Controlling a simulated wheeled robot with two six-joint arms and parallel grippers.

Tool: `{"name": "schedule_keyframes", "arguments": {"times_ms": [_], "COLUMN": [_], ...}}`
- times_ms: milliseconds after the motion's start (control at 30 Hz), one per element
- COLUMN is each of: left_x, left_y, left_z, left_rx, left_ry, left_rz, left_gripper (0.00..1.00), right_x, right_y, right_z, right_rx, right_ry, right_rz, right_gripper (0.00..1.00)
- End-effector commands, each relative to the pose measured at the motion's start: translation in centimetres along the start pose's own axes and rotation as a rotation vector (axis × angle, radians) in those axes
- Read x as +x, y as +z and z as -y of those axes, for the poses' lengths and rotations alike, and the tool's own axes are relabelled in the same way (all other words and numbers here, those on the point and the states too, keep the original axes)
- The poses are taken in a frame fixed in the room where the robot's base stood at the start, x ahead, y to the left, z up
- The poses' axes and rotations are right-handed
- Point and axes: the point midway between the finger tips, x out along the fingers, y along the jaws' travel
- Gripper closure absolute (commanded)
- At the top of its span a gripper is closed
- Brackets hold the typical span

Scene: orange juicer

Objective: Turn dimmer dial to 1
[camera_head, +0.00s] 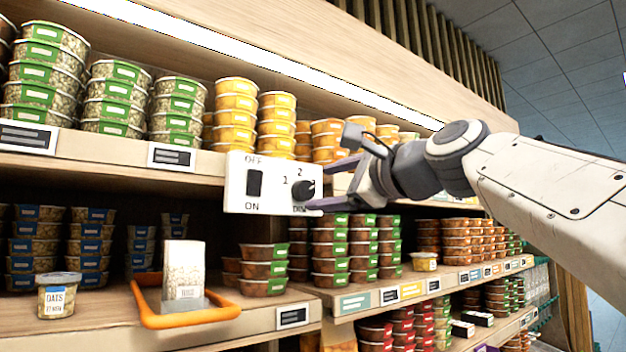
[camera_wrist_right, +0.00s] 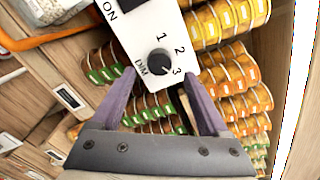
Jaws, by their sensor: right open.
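A white control box (camera_head: 237,202) is at the upper shelf's front edge in the head view. It has a black OFF/ON switch (camera_head: 255,183) on the left and a round black dimmer dial (camera_head: 304,190) on the right, marked DIM, 1, 2 and 3. The dial also shows in the right wrist view (camera_wrist_right: 159,63); I cannot tell its setting surely. My right gripper (camera_head: 323,185) is open at the box's right side. In the wrist view its purple fingers (camera_wrist_right: 151,76) are spread to either side of the dial, with no clear contact. My left gripper is out of view.
Shelves hold stacked tubs with green, yellow and orange contents.

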Motion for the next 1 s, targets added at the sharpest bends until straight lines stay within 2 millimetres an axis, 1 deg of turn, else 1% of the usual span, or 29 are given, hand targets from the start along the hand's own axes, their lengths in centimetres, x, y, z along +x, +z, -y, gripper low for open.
{"name": "schedule_keyframes", "arguments": {"times_ms": [33,100,233,400,600,633,667,700,767,800,833,1000], "left_x": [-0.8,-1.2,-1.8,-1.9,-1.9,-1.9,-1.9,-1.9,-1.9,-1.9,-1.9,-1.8], "left_y": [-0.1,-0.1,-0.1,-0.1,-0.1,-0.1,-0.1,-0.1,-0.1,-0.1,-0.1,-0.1], "left_z": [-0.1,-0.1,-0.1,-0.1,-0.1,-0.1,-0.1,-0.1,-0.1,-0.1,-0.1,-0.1], "left_rx": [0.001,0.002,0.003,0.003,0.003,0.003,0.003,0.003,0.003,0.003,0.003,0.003], "left_ry": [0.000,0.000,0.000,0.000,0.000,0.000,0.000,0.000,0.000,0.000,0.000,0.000], "left_rz": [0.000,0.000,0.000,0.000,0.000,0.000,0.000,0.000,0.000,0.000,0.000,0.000], "left_gripper": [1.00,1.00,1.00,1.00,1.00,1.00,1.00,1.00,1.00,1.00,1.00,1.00], "right_x": [1.0,2.1,3.5,4.1,4.1,4.1,4.1,4.1,4.1,4.1,4.1,4.1], "right_y": [0.2,0.2,0.1,0.0,0.0,0.0,0.0,0.0,-0.1,0.0,-0.1,-0.1], "right_z": [0.2,0.1,0.1,0.0,-0.1,-0.1,-0.1,-0.1,-0.1,-0.1,-0.1,-0.1], "right_rx": [0.001,0.000,0.000,-0.001,-0.002,-0.002,-0.002,-0.002,-0.002,-0.002,-0.002,-0.007], "right_ry": [0.005,0.005,0.003,0.001,0.000,0.001,0.001,0.001,0.001,0.001,0.001,0.001], "right_rz": [0.001,0.000,0.000,-0.001,-0.001,-0.001,-0.001,-0.001,-0.001,-0.001,-0.001,-0.001], "right_gripper": [0.22,0.22,0.22,0.22,0.22,0.26,0.37,0.53,0.76,0.91,1.00,1.00]}}
